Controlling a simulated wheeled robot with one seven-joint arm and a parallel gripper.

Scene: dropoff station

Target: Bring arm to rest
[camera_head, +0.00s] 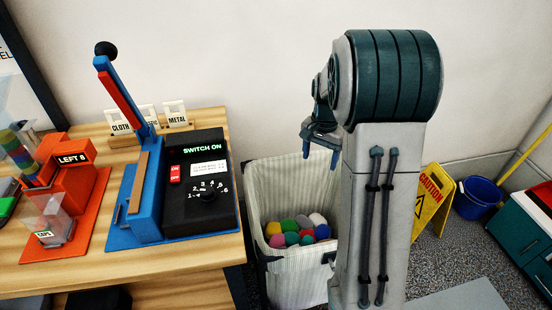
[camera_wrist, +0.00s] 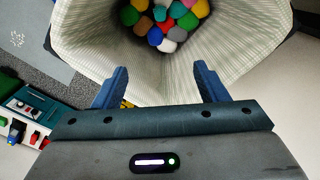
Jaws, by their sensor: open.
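The bin's pale lining (camera_wrist: 240,50) opens beyond the fingertips. Several coloured balls (camera_wrist: 160,24) lie at the bottom of the bin, and they also show in the head view (camera_head: 298,231). My upright arm hides the bin's right part in the head view.
A wooden table (camera_head: 190,275) at left holds a black switch box (camera_head: 195,185), a blue lever stand (camera_head: 135,205) and an orange stand (camera_head: 75,190). A yellow caution sign (camera_head: 432,200), a blue bucket (camera_head: 478,197) and a teal cabinet (camera_head: 522,240) stand at right.

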